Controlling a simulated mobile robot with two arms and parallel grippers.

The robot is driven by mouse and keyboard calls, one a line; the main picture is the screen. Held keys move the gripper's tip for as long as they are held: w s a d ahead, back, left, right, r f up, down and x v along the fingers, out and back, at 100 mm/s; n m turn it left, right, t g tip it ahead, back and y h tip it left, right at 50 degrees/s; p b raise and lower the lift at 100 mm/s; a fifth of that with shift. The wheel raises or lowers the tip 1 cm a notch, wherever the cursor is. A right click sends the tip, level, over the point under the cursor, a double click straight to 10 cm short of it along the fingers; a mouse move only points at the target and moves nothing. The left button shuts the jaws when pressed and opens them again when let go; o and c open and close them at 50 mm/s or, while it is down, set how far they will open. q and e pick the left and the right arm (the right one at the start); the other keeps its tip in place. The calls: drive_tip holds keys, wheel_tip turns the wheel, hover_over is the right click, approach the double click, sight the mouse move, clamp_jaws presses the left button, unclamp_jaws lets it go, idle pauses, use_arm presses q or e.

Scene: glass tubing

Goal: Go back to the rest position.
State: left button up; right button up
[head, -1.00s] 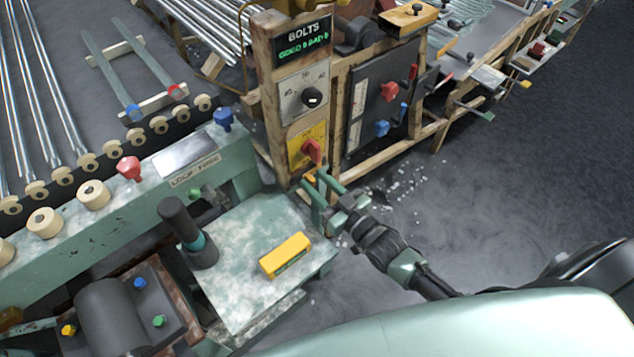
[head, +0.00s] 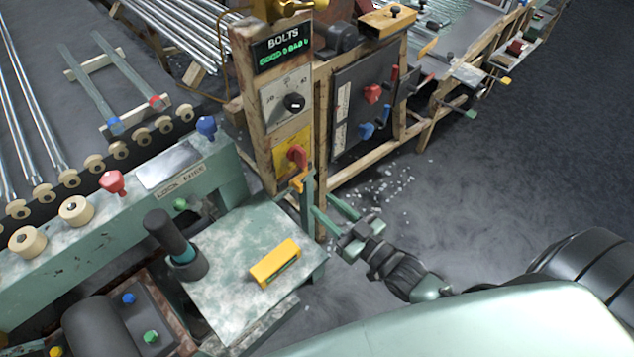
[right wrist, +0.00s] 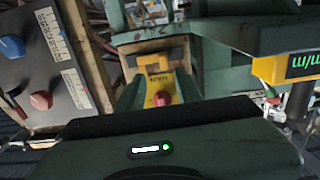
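My right gripper (head: 320,201) is open and empty. Its two green fingers stand apart, just below and right of a red knob (head: 297,157) on a yellow plate (head: 287,146) of the wooden control post (head: 266,106). The fingers look clear of the knob, though the exact gap in depth is hard to tell. In the right wrist view the red knob (right wrist: 162,98) shows on its yellow plate beyond the dark gripper body, between green parts that look like my fingers. My left gripper is not in view.
A green bench (head: 232,235) with a yellow gauge (head: 275,263) and a dark upright cylinder (head: 170,235) lies left of my gripper. A dark panel (head: 352,115) with red and blue knobs stands behind. The floor (head: 480,190) to the right is open.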

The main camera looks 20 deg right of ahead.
drive_tip(key=s+d+f+m+g+h+p, duration=0.1)
drive_tip(key=s+d+f+g+h, duration=0.2)
drive_tip(key=f, duration=0.6)
drive_tip(key=s+f+g, duration=0.2)
drive_tip(key=s+f, duration=0.3)
drive_tip(key=f, duration=0.5)
drive_tip(key=s+d+f+m+g+h+p, duration=0.1)
drive_tip(key=s+d+f+g+h, duration=0.2)
drive_tip(key=f, duration=0.6)
drive_tip(key=s+a+f+g, duration=0.1)
drive_tip(key=s+f+g, duration=0.3)
drive_tip(key=s, duration=0.8)
drive_tip(key=s+a+f+g, duration=0.1)
drive_tip(key=s+f+g, duration=0.3)
drive_tip(key=s+f, duration=0.5)
drive_tip(key=s+p, duration=0.1)
drive_tip(key=s, duration=0.3)
drive_tip(key=shift+s+a, duration=0.3)
drive_tip(key=shift+a, duration=0.1)
